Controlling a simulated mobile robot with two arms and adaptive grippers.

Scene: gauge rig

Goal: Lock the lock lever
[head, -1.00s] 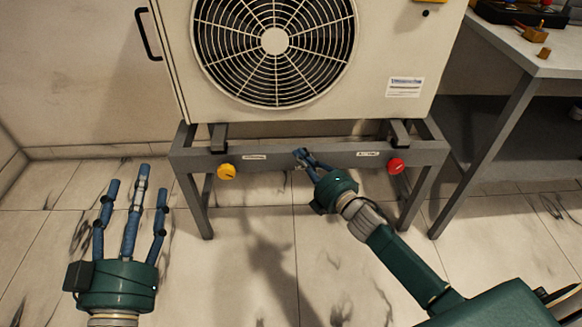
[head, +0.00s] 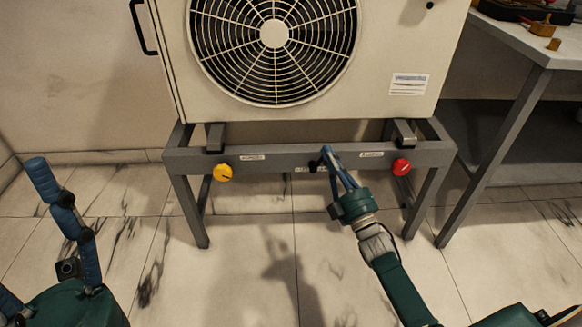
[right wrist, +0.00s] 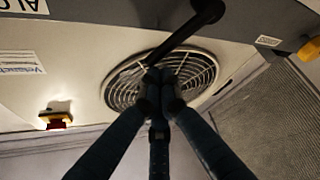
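The lock lever (right wrist: 185,38) is a black bar in the right wrist view, slanting from a round end at the top down to my right fingertips. In the head view only a small dark part of it (head: 315,163) shows on the middle of the grey frame bar. My right gripper (head: 327,152) is at the bar, and its fingers (right wrist: 160,80) are drawn together at the lever's free end. The fingertips hide that end. My left gripper (head: 40,235) is at the lower left, fingers spread, empty and partly out of the picture.
The grey stand (head: 270,163) carries a fan unit (head: 412,50). A yellow knob (head: 222,172) and a red knob (head: 401,167) sit on its bar, either side of the lever. A workbench (head: 510,35) stands at the right. The floor before the stand is clear.

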